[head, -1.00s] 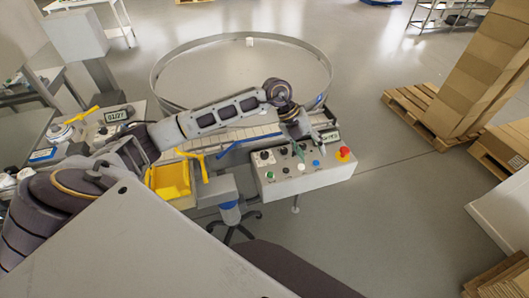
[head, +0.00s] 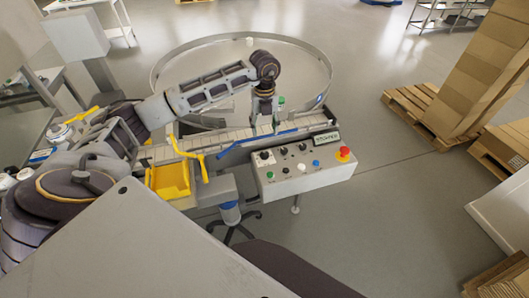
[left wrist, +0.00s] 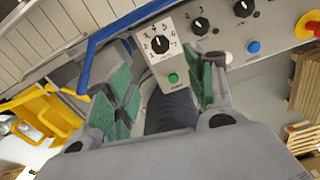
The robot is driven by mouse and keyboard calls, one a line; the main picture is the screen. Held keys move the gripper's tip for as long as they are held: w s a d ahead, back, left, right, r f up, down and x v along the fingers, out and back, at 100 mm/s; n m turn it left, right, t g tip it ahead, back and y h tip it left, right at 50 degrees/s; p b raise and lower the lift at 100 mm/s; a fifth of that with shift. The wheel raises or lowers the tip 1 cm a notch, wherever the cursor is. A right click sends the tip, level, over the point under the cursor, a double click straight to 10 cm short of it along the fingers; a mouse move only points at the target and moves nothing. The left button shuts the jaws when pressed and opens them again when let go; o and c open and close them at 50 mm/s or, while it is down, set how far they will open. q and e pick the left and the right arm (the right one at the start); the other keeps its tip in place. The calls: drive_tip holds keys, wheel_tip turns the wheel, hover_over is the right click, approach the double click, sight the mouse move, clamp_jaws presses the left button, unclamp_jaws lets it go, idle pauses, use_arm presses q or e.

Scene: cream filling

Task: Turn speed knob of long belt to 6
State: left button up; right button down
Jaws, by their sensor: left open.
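The grey control box (head: 330,177) stands at the front of the belt. Its leftmost black knob (head: 264,155) sits on a white dial plate; in the left wrist view this knob (left wrist: 160,44) has numbers around it and a green button below. Two more black knobs (left wrist: 200,25) (left wrist: 243,8) sit to its right there; I cannot read which belt each one serves. My left gripper (head: 266,124) is open and empty, over the belt behind the box's left end. In the left wrist view its green-padded fingers (left wrist: 160,92) are spread, with the numbered dial showing beyond the gap.
A blue rail (head: 240,141) runs along the belt (head: 218,137) close to the gripper. A yellow bin (head: 170,180) hangs at left. A round table (head: 200,62) lies behind.

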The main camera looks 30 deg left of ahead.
sight(264, 154)
use_arm(q)
drive_tip(key=shift+f, duration=0.1)
drive_tip(key=shift+f+p, duration=1.25)
drive_tip(key=shift+f, duration=5.55)
drive_tip(key=shift+c, duration=0.5)
drive_tip(key=c, duration=1)
